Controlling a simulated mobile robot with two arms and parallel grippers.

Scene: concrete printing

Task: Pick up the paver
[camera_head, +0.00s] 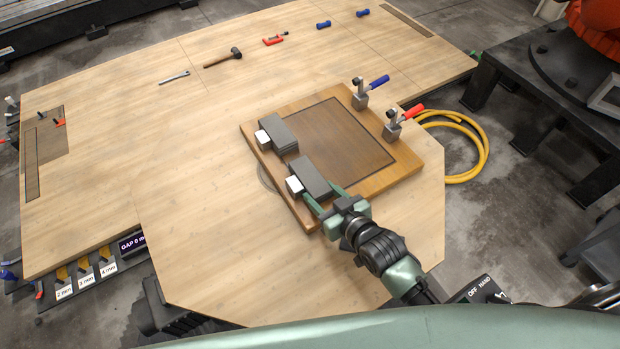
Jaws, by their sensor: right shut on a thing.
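Two dark grey blocks that look like pavers are at the left side of a wooden board. The nearer paver (313,174) is between the fingers of my right gripper (323,195), which is shut on it from the near side. A small white block (294,185) is at its left. The farther grey block (279,133) has another white block (262,139) at its left. I cannot tell whether the held paver is touching the board. My left gripper is not in view.
The wooden board (404,165) has a dark inset panel (345,140) and two toggle clamps, one blue-handled (362,94), one red-handled (394,127). A hammer (224,57) and wrench (174,77) lie farther back. The table's left middle is clear. A yellow hose (484,150) is at right.

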